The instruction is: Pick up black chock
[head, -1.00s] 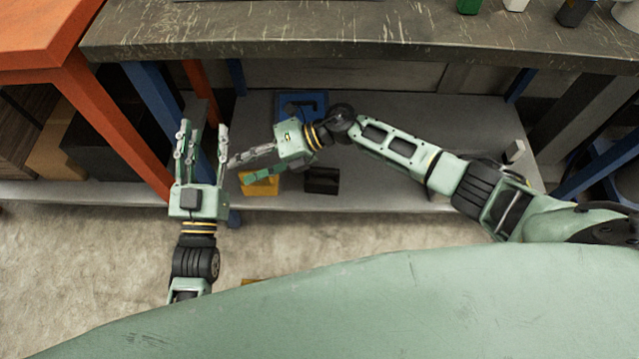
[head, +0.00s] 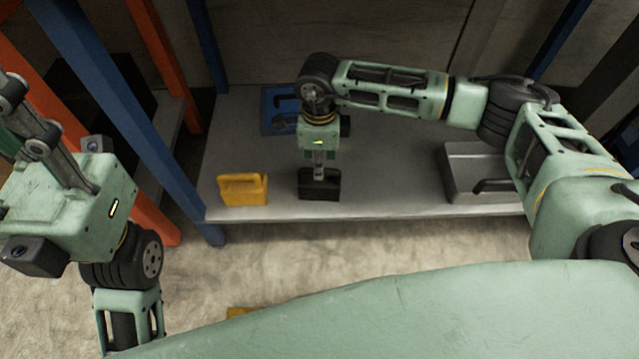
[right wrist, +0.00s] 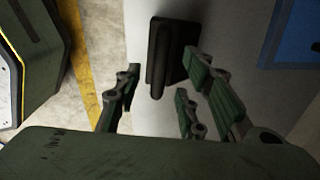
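The black chock (head: 319,189) rests on the grey lower shelf (head: 390,195), near its front edge. In the right wrist view the chock (right wrist: 172,50) lies ahead of the fingertips, with its raised handle toward the camera. My right gripper (head: 319,172) points down over the chock; in the right wrist view its fingers (right wrist: 165,85) are spread apart and nothing is between them. I cannot tell in the head view whether the fingertips touch the chock. My left gripper (head: 30,120) is raised at the left edge, only partly in view, its fingertips largely cut off.
A yellow chock (head: 243,189) stands left of the black one. A blue object (head: 280,112) lies behind. A grey tray (head: 470,178) with a black handle sits to the right. Blue posts (head: 130,120) and an orange post (head: 165,60) frame the shelf's left side.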

